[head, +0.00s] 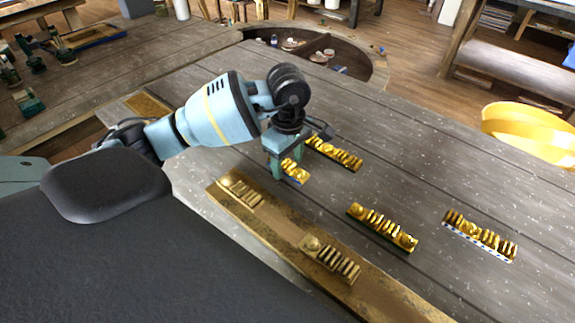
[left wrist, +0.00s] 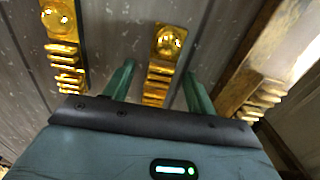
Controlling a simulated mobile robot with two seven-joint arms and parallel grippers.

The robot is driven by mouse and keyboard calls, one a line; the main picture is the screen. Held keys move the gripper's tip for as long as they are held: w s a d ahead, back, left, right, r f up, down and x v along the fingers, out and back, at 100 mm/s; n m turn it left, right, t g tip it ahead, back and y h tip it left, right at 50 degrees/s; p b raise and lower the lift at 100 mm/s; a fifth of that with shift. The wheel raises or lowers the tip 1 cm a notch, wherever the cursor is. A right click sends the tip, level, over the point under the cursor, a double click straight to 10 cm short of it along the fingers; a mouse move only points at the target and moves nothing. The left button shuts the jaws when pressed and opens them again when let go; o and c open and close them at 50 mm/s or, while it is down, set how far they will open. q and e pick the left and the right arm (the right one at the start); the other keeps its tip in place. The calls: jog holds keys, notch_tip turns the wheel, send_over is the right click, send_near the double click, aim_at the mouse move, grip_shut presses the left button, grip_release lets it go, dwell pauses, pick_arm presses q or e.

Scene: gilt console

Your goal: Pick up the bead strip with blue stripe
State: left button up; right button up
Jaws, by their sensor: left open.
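A gold bead strip with a plain blue edge (head: 296,174) lies on the grey plank table, partly hidden by my left gripper. My left gripper (head: 286,163) points down over it with its fingers apart. In the left wrist view, a gold strip (left wrist: 165,50) with a round boss and ridges shows between the open green fingers (left wrist: 159,72); no grip on it shows. Another gold strip, with a blue-and-white checked edge (head: 480,238), lies far right on the table. My right gripper is not in view.
A gold strip (head: 334,154) lies just behind the gripper, and one with a dark green edge (head: 382,228) lies to its right. A gilt board (head: 280,232) with two ornaments runs along the front. A yellow bowl (head: 530,130) stands at right. Bare planks lie between strips.

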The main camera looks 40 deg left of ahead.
aim_at(288, 163)
pick_arm(q)
jog(key=c, duration=1.1)
notch_tip(288, 163, up, 10)
